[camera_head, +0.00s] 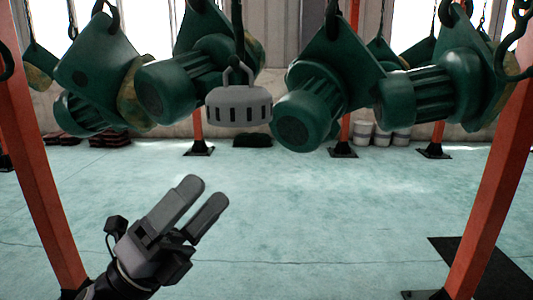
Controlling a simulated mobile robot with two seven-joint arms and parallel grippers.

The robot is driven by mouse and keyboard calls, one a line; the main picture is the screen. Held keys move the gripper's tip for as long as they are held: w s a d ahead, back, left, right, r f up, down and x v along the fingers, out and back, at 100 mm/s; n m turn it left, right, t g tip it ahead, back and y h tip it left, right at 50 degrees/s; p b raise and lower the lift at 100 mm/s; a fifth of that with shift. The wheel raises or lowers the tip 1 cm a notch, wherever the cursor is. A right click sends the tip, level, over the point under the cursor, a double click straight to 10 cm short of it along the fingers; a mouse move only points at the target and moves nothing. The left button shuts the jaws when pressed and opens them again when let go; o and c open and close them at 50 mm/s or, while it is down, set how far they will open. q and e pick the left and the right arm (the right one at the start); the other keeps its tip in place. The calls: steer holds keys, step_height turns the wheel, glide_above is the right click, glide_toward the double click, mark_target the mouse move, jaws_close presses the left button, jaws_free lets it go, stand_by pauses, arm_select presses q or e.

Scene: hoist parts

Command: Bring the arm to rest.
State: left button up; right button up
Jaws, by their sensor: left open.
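My left gripper (198,207) is in the lower left of the head view, its two grey fingers pointing up and to the right. The fingers are apart with nothing between them, so it is open and empty. It is in free space above the floor, below the hanging parts and touching none of them. My right gripper is not in the picture.
Several green motor-like hoist parts (318,105) hang from chains across the top. A grey slotted part (239,106) hangs by a hook among them. Orange posts stand at left (38,180) and right (497,175). The pale green floor (330,215) between is clear.

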arm_select(q)
steer(key=w+a+f+n+t+y, duration=0.15)
steer(key=a+f+n+y, duration=0.25)
steer(key=f+n+y, duration=0.6)
steer(key=a+f+n+t+y, duration=0.3)
steer(key=f+n+y, duration=0.2)
steer(key=f+n, duration=0.8)
steer(key=s+a+f+n+g+y, duration=0.2)
steer(key=s+f+n+g, duration=0.2)
steer(key=s+f, duration=0.4)
steer(key=s+a+f+n+g+y+p, duration=0.1)
steer(key=s+f+n, duration=0.5)
steer(key=f, duration=0.7)
steer(key=s+a+g+y, duration=0.1)
steer(key=s+g, duration=0.1)
steer(key=shift+a+f+n+g+y+p, duration=0.2)
steer(key=shift+f+n+g+y+p, duration=0.1)
steer(key=shift+n+g, duration=0.1)
steer(key=shift+r, duration=0.1)
